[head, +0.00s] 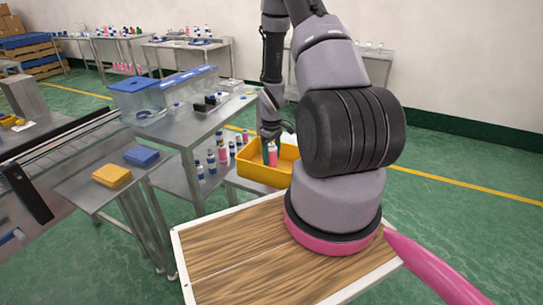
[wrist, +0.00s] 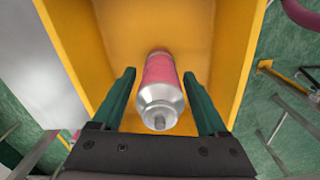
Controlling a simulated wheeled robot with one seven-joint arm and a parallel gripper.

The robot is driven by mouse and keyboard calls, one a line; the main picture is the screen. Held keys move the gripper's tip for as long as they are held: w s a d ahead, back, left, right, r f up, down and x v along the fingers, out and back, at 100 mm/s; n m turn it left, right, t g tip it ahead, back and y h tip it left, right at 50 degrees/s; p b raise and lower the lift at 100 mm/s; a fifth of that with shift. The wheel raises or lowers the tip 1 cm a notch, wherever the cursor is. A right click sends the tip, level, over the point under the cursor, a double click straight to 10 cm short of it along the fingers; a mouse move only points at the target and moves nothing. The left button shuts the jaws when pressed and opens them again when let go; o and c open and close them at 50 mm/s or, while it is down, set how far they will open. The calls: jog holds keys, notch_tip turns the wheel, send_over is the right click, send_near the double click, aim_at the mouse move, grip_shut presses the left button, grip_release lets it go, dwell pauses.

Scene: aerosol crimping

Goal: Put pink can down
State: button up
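The pink can (wrist: 159,72) has a silver shoulder and a small valve stem on top. It stands roughly upright inside the yellow bin (wrist: 90,60). In the head view the pink can (head: 272,157) shows just below my gripper (head: 272,138), within the yellow bin (head: 262,173). In the wrist view the two green fingers of my gripper (wrist: 159,76) are on either side of the can, with a narrow gap on each side. The gripper is open around the can. The can's base is hidden from the wrist view.
A metal table (head: 190,122) with a clear blue-lidded box (head: 146,100) is left of the bin. Several bottles (head: 222,155) stand on its lower shelf. A side table holds a yellow sponge (head: 111,175) and a blue sponge (head: 142,156). Bin walls surround my gripper closely.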

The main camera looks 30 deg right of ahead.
jog(key=shift+r, duration=0.1)
notch_tip(320, 180, up, 12)
jog(key=shift+r, duration=0.15)
jog(key=s+a+r+m+t, duration=0.1)
jog(key=s+a+r+m, duration=0.1)
jog(key=r, duration=0.6)
jog(key=s+a+r+m+t, duration=0.1)
jog(key=a+r, duration=0.1)
jog(key=r, duration=0.6)
jog(key=s+a+r+m+t, duration=0.1)
jog(key=s+a+r+m, duration=0.15)
jog(key=r, duration=0.55)
jog(key=s+a+r+m+t+y, duration=0.2)
jog(key=s+a+r+m+t, duration=0.2)
jog(key=s+a+r, duration=0.3)
jog(key=s+r, duration=0.5)
jog(key=s, duration=0.2)
jog(key=shift+s+r, duration=0.2)
jog(key=shift+s, duration=0.05)
